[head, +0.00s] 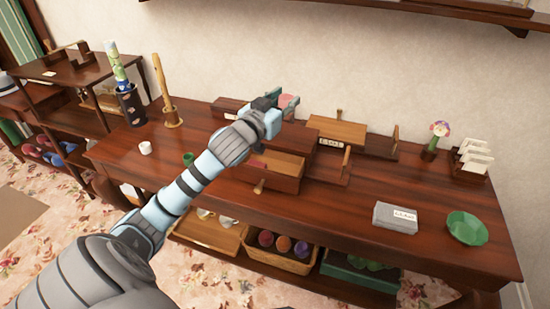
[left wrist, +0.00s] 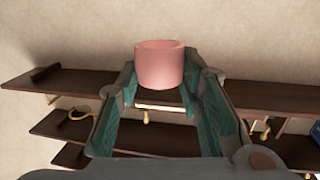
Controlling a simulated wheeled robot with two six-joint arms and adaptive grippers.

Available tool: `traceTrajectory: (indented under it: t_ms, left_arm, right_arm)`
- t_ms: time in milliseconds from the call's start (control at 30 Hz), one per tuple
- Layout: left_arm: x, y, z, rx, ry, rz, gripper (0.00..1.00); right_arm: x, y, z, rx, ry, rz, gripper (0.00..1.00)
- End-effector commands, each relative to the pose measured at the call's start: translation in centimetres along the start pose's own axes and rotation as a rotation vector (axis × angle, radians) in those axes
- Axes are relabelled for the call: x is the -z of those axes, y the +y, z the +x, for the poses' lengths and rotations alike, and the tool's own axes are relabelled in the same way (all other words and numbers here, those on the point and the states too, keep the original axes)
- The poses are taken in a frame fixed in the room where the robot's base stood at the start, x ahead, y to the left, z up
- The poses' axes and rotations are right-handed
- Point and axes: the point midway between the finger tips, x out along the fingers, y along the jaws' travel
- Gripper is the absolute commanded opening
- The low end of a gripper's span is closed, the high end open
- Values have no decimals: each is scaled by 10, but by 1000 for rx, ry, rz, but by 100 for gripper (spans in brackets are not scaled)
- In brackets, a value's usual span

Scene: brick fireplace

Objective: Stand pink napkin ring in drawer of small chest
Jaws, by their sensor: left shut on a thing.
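The pink napkin ring (left wrist: 160,64) is held between the fingertips of my left gripper (left wrist: 160,82). In the left wrist view its open end faces up. In the head view the ring (head: 286,100) shows small at the tip of my left gripper (head: 284,106), which is above and behind the small chest (head: 298,139). The chest's drawer (head: 283,166) is pulled out toward the front, its pale inside partly showing. A small dark pink patch shows inside at its left; I cannot tell what it is. My right gripper is not in view.
A wooden box (head: 337,131) and upright pieces stand right of the chest. A white cup (head: 145,148) and green cup (head: 188,159) are at the left. A grey box (head: 395,217) and green bowl (head: 467,228) lie at the right. The tabletop between is clear.

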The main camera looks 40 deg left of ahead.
Motion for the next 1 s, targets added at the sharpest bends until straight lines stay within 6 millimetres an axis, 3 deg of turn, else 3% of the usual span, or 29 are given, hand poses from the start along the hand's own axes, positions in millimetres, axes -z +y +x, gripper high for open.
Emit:
traceTrajectory:
  t_ms: [200, 333, 567, 700, 1000]
  left_arm:
    - [-88, 0, 4, 2, -8, -1, 3]
    - [-132, 1, 6, 2, -5, 0, 3]
    - [-164, 1, 8, 1, -3, 2, 3]
    - [-193, 1, 9, 0, -3, 0, 3]
    - [-195, 1, 9, -1, 0, 3, 3]
  right_arm:
    - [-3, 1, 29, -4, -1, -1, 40]
    - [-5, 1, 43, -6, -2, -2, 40]
    - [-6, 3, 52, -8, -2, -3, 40]
    - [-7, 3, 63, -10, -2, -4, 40]
    - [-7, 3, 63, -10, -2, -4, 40]
